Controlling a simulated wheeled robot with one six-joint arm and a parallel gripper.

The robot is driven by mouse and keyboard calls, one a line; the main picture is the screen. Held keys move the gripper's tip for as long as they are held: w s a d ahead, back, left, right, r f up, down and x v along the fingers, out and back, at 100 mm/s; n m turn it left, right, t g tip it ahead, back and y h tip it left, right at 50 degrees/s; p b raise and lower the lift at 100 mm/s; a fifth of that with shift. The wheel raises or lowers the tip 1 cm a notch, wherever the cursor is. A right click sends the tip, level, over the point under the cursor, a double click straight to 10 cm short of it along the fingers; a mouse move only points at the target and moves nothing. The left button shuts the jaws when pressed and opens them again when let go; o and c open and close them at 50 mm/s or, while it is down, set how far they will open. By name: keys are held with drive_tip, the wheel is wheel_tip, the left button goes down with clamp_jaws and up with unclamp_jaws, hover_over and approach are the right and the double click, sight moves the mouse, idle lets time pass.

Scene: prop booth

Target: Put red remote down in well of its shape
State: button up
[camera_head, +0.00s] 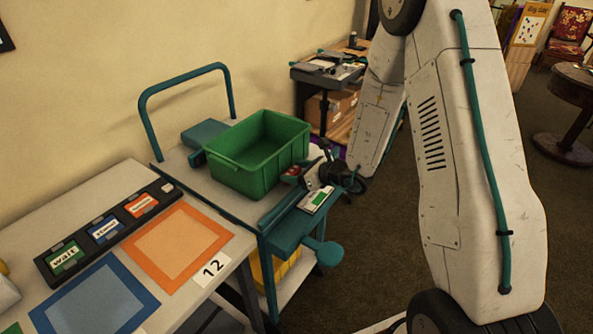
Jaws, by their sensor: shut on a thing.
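My gripper (306,173) is above the right end of a teal-trimmed cart (218,186), just right of a green bin. It is small and dark in this view. A small red thing (291,174) shows at its tip, and the gripper is shut on it. It looks like the red remote, but its outline is partly hidden. I cannot make out a well of the remote's shape in this view.
The green bin (238,171) stands on the cart. A white-and-green card (315,199) is on the cart's near right edge. The near table has a black strip of cards (85,249), an orange-framed square (195,220) and a blue-framed square (150,299).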

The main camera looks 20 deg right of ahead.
drive_tip(key=shift+f, duration=0.15)
drive_tip(key=o, duration=1)
